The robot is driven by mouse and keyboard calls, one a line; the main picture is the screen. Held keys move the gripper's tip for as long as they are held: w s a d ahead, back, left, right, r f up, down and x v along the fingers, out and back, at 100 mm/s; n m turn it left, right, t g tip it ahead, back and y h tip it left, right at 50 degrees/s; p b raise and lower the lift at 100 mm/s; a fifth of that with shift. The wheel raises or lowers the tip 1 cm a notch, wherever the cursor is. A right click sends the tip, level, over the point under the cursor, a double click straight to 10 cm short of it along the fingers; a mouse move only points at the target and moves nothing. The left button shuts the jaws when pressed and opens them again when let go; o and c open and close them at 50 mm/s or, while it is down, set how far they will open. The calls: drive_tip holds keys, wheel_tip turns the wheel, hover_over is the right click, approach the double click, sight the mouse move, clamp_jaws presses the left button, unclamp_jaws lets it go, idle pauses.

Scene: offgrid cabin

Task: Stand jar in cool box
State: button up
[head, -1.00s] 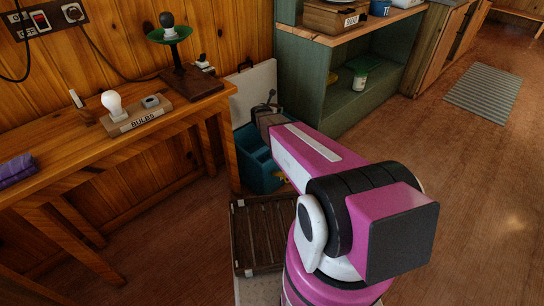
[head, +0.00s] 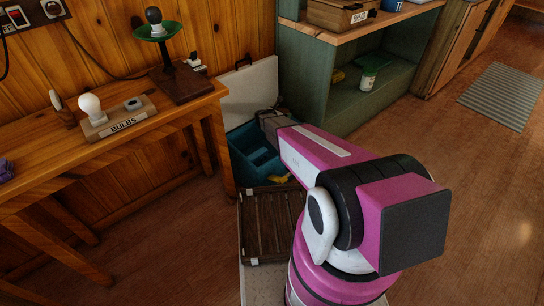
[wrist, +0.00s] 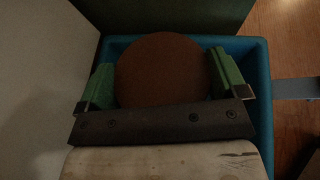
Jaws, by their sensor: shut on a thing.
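The jar (wrist: 162,68) shows in the wrist view as a round brown top between the two green finger pads. My gripper (wrist: 165,82) is shut on it, with one pad on each side. The jar's lower part is hidden beneath its top. The blue cool box (wrist: 263,95) surrounds the jar in this top-down view; I cannot tell whether the jar touches its floor. In the head view the cool box (head: 250,147) stands on the floor with its pale lid (head: 253,88) raised behind it. My gripper (head: 271,122) is over the box's back part there, and the jar is hidden.
A wooden bench (head: 150,125) with a bulb holder and a lamp stand is left of the cool box. A green shelf unit (head: 310,95) is close on its right. A dark slatted crate (head: 268,228) lies in front. Open floor is to the right.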

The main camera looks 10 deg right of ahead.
drive_tip(key=f, duration=0.6)
drive_tip(key=shift+w+d+f, duration=0.2)
drive_tip(key=shift+w+d, duration=0.1)
drive_tip(key=shift+d, duration=0.05)
wheel_tip(320, 180, down, 10)
